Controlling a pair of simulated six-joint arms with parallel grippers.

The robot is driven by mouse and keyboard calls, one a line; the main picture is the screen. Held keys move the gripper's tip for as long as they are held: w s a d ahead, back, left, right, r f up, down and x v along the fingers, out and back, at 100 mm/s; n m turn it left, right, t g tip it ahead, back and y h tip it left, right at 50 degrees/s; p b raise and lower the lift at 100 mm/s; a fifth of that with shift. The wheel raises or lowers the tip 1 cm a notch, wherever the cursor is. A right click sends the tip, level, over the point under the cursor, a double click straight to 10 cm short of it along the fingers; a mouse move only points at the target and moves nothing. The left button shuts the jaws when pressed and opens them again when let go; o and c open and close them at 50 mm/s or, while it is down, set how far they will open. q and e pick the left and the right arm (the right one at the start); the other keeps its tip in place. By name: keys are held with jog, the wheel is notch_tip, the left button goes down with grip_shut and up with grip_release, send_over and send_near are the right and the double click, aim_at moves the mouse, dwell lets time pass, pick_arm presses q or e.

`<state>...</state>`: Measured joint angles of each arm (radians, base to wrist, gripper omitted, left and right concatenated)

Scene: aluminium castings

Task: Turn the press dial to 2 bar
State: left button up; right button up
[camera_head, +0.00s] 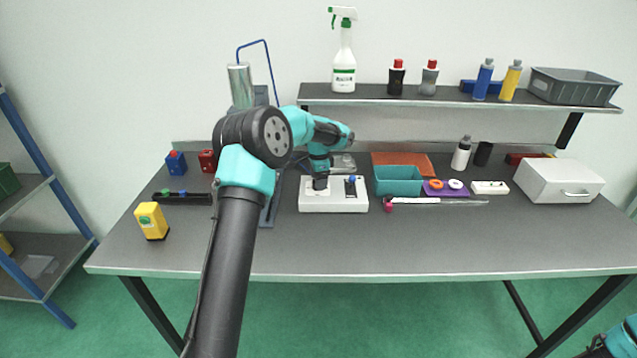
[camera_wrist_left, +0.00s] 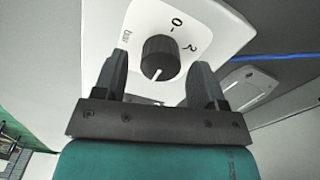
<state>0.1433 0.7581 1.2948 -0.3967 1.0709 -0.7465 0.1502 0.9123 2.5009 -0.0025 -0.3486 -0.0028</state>
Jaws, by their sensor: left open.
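The press dial (camera_wrist_left: 160,57) is a round dark knob on a white panel (camera_wrist_left: 215,25) in the left wrist view. Marks "0", "2" and "bar" are printed around it. A white line on the knob's lower edge in the picture points away from the "0" and the "2". My left gripper (camera_wrist_left: 162,78) is open, its two fingers on either side of the knob with gaps showing. In the head view my left gripper (camera_head: 320,184) points down over a white box (camera_head: 333,207) and hides part of its top; I cannot make out the dial there.
A blue knob (camera_head: 351,180) stands on the same box, right of the gripper. A teal bin (camera_head: 398,188) is close on the right. A yellow device (camera_head: 152,221) stands at the left of the table (camera_head: 430,250). The table's front strip is clear.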

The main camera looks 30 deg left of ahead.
pick_arm(q)
jog(key=shift+f, duration=0.7)
jog(key=shift+c, duration=0.5)
jog(key=c, duration=0.8)
jog(key=shift+c, duration=0.2)
